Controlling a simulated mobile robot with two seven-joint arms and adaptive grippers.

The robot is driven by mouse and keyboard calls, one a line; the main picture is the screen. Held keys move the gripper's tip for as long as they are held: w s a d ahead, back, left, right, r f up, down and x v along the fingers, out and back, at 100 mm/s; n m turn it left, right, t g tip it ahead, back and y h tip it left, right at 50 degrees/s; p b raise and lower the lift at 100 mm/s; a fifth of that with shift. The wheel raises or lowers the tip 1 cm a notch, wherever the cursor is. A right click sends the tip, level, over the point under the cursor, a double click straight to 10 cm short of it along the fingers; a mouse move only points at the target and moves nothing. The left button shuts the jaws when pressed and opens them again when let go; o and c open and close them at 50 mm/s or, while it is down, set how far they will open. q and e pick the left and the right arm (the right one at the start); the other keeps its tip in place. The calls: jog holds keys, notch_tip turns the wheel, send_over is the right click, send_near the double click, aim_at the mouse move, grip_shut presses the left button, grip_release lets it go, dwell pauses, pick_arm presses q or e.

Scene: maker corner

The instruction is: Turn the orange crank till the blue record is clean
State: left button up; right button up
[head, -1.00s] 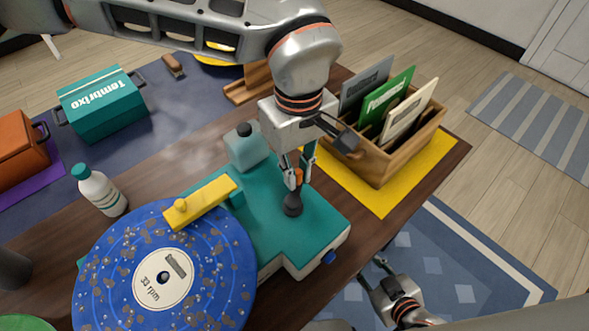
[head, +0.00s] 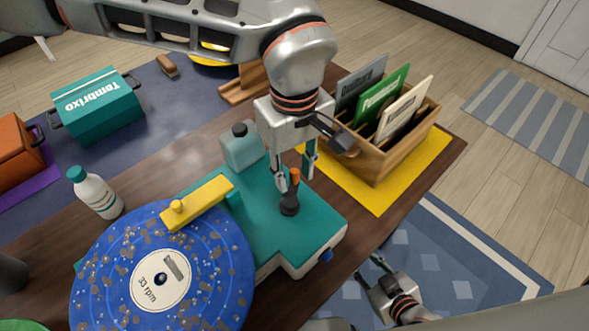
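The blue record (head: 229,263) lies flat on the teal machine (head: 262,239), with many grey-brown spots and small droplets on its surface. A yellow arm (head: 205,200) reaches over its upper edge. The orange crank handle (head: 295,176) stands up from a dark knob (head: 289,204) on the machine's right part. My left gripper (head: 296,181) is open from above, one finger on each side of the orange handle, with gaps visible. My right gripper (head: 367,270) is low at the right, beyond the table edge, empty with its fingers apart.
A white bottle (head: 97,195) stands behind the record. A wooden crate of sleeves (head: 409,146) sits on a yellow mat (head: 378,202) at the right. A teal box (head: 100,112) and an orange box (head: 18,153) are farther left.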

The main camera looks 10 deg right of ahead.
aim_at(295, 171)
pick_arm(q)
notch_tip(295, 171, up, 12)
dwell(0.5)
dwell(1.3)
